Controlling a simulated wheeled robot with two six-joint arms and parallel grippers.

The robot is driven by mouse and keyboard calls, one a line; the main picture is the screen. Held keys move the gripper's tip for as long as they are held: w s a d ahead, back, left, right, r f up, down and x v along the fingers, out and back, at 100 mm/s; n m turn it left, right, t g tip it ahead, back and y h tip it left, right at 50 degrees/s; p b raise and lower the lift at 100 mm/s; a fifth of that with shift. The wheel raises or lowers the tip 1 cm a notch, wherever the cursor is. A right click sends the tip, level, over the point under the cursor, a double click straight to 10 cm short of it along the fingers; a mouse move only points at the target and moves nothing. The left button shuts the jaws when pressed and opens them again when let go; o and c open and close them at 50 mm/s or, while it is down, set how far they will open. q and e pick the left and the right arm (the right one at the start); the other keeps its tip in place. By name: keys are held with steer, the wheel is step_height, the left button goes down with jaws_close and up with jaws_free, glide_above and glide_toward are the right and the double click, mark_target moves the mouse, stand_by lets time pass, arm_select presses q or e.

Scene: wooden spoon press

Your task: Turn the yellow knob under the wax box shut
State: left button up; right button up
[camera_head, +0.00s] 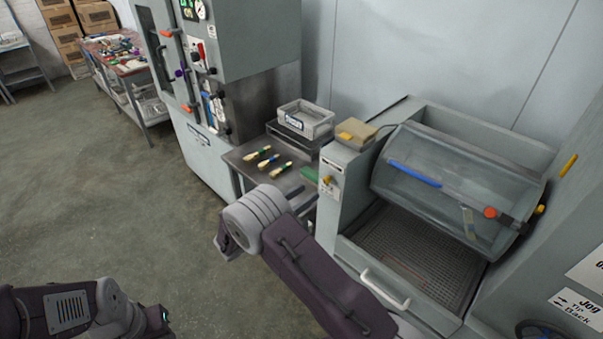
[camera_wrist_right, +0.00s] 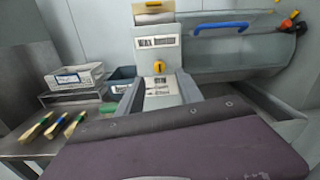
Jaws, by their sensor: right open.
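The yellow knob (camera_head: 326,180) is on the front of the grey post under the wax box (camera_head: 355,134). In the right wrist view the knob (camera_wrist_right: 159,67) shows near the middle, below a "WAX" label and above a white sign with arrows. Its exact turn angle is too small to read. My right gripper (camera_wrist_right: 160,88) appears as two grey fingers spread apart, low in front of the sign and below the knob, not visibly touching it. In the head view my own arm mostly hides this gripper. My left arm is at the lower left; its gripper does not show.
A glass-covered drum machine (camera_head: 455,185) with a white handle stands right of the post. A dark bin (camera_wrist_right: 122,78) sits beside the post. Open floor lies left.

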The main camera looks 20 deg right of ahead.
mark_target(324, 181)
steer(key=p+x, duration=0.2)
steer(key=x, duration=0.6)
steer(key=shift+w+d+f, duration=0.15)
steer(key=shift+d+f, duration=0.05)
jaws_close()
